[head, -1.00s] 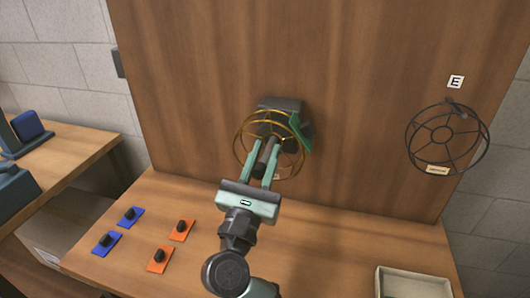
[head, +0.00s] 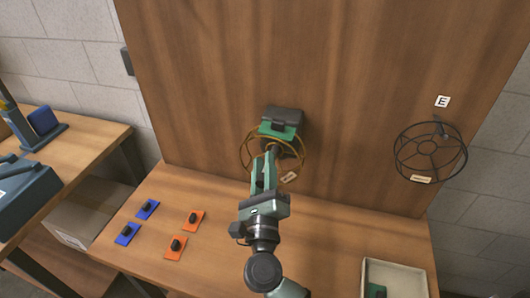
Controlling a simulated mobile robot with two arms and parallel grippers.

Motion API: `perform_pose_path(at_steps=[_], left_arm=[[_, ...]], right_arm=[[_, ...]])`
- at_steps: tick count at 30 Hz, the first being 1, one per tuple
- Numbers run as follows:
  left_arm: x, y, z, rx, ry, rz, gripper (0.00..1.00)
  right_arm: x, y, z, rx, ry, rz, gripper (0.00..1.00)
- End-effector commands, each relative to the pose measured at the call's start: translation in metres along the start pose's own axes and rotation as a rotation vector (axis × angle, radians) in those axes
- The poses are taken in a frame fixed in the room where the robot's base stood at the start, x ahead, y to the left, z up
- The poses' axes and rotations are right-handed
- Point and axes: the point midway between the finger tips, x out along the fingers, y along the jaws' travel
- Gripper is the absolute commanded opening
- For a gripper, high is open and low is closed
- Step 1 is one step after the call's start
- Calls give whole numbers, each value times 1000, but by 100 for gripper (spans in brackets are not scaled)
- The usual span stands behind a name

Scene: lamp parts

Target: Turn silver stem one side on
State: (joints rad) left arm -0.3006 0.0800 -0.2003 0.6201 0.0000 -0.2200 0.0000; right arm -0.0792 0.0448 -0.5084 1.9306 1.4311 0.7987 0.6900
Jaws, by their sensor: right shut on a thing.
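My right gripper (head: 270,158) reaches up from the bottom middle to the wooden back panel. Its jaws are shut on a stem at the middle of a gold wire cage. The stem is mostly hidden by the fingers, and its silver colour cannot be made out. The gold wire cage (head: 246,152) surrounds the fingertips and carries a small pale label. My left gripper is not in view.
A black wire cage (head: 430,152) hangs at the right under a white "E" tag (head: 442,101). Two blue pads (head: 127,234) and two orange pads (head: 175,248) with black knobs lie on the bench at left. A pale tray (head: 420,292) with a dark part stands at bottom right.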

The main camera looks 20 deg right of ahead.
Motion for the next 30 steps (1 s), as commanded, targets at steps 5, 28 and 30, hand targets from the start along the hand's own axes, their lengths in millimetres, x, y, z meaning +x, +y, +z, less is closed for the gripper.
perform_pose_path(at_steps=[5,28,30], left_arm=[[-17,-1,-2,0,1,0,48],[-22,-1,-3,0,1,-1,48],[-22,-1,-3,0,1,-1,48]], right_arm=[[0,0,2,-65,0,29,0],[-1,2,0,-102,-1,44,45],[0,2,0,-102,-1,44,45]])
